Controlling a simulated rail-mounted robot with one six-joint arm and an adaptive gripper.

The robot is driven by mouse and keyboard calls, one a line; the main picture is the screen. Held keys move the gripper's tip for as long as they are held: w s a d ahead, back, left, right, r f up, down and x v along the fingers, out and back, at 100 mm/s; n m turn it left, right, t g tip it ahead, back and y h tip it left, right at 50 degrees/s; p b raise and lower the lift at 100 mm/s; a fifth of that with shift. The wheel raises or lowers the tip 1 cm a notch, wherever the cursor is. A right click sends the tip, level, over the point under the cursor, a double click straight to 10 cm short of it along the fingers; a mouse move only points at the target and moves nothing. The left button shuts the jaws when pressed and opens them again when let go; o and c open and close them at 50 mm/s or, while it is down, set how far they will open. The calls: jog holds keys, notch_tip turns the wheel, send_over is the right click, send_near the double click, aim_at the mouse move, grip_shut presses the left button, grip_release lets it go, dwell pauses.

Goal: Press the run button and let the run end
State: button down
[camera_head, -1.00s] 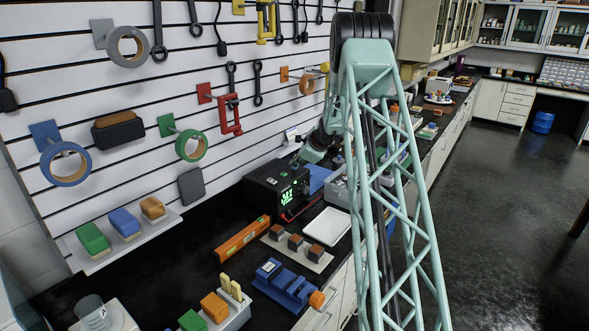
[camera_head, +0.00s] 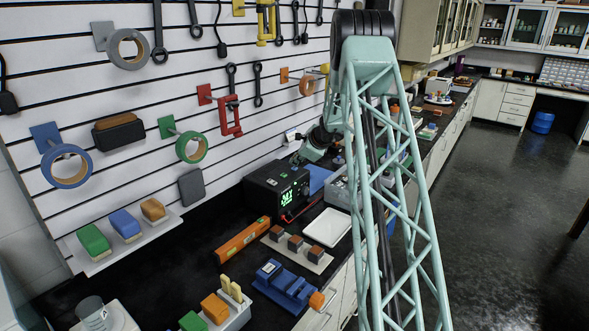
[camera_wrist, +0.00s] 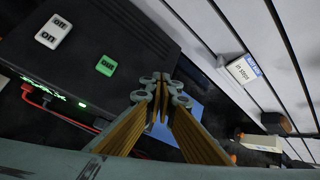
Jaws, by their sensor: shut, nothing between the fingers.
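A black box-shaped device (camera_head: 262,182) with a lit green display (camera_head: 290,194) stands on the dark bench by the slatted wall. The wrist view shows its top face (camera_wrist: 110,30) from close up. A small green button (camera_wrist: 106,65) with dark lettering, too blurred to read surely, sits there. A white two-part on/off switch (camera_wrist: 53,31) is beside it. My gripper (camera_wrist: 163,82) is shut and empty, its tips to the right of the green button in the wrist view and apart from it in the picture. In the head view, the gripper's tips cannot be made out behind the device.
Red leads (camera_wrist: 38,92) run from the device's front. A white tray (camera_head: 327,228), an orange level (camera_head: 242,240) and a blue vise-like tool (camera_head: 285,285) lie nearby. A small label (camera_wrist: 244,69) is on the wall near my gripper.

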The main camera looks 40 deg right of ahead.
aim_at(294, 169)
jog(key=shift+r, duration=0.1)
dwell(0.3)
jog(key=shift+r+p, duration=1.5)
jog(key=shift+r, duration=0.95)
jog(key=c, duration=3.4)
grip_release()
